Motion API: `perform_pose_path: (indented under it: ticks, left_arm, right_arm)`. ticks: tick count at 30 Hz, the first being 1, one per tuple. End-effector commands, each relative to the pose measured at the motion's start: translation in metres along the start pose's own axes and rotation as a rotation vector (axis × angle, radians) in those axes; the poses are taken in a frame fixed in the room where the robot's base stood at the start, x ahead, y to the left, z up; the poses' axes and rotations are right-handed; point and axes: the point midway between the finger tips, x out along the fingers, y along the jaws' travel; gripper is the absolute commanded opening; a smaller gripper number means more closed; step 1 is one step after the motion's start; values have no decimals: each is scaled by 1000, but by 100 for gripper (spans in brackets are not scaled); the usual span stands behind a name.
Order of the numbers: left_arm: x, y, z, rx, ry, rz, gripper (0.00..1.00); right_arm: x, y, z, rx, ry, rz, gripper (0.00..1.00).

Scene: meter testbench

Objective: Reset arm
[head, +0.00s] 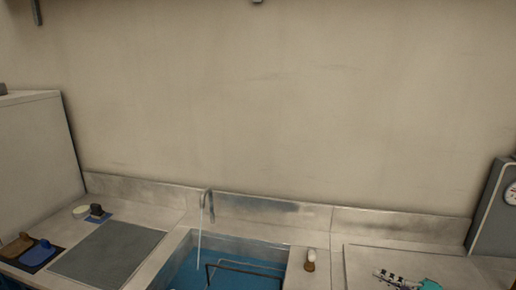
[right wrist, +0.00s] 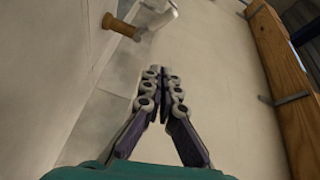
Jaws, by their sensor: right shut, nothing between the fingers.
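My right gripper (head: 388,275) shows at the lower right of the head view, over the right part of the metal counter. Its teal wrist is cut by the bottom edge. In the right wrist view the gripper (right wrist: 157,73) has its fingertips together, with nothing between them. My left gripper is in neither view.
A sink (head: 232,264) with a running faucet (head: 207,203) is in the middle of the counter. A small white-and-brown item (head: 310,261) stands right of it. A grey mat (head: 108,254), a blue item (head: 38,252) and small containers lie left. A meter panel (head: 496,210) stands far right.

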Motion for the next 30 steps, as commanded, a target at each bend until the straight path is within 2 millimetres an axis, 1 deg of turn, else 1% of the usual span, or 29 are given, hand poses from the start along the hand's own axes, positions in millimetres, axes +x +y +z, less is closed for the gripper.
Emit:
perform_pose_path:
  ticks: [1,5,8,10,11,13,14,15,17,18,20,21,23,24,27,30]
  left_arm:
    - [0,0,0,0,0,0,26]
    - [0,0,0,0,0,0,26]
    - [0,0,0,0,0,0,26]
    - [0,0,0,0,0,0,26]
    - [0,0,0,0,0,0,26]
    - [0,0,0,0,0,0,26]
    - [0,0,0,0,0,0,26]
    - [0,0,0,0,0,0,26]
    - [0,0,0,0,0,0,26]
    - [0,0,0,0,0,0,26]
    - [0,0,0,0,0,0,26]
    - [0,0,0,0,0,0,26]
    - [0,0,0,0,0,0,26]
    - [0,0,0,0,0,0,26]
    - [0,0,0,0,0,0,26]
    - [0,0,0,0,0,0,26]
  right_arm:
    - [8,-4,4,4,-9,22,0]
    - [30,-11,18,15,-32,107,0]
    - [48,-17,33,20,-53,186,0]
    - [61,-22,48,18,-70,254,0]
    - [67,-24,56,15,-79,288,0]
    - [80,-30,78,2,-100,378,0]
    - [84,-32,90,-7,-110,422,0]
    - [89,-34,106,-23,-123,481,0]
    - [93,-37,130,-56,-140,569,0]
    - [94,-38,146,-81,-150,626,0]
    - [91,-40,169,-127,-163,709,0]
    - [88,-40,184,-162,-171,762,0]
    - [80,-41,206,-221,-182,838,0]
    - [74,-41,219,-265,-188,886,0]
    - [55,-40,248,-388,-198,995,0]
    - [36,-39,270,-520,-203,1081,0]
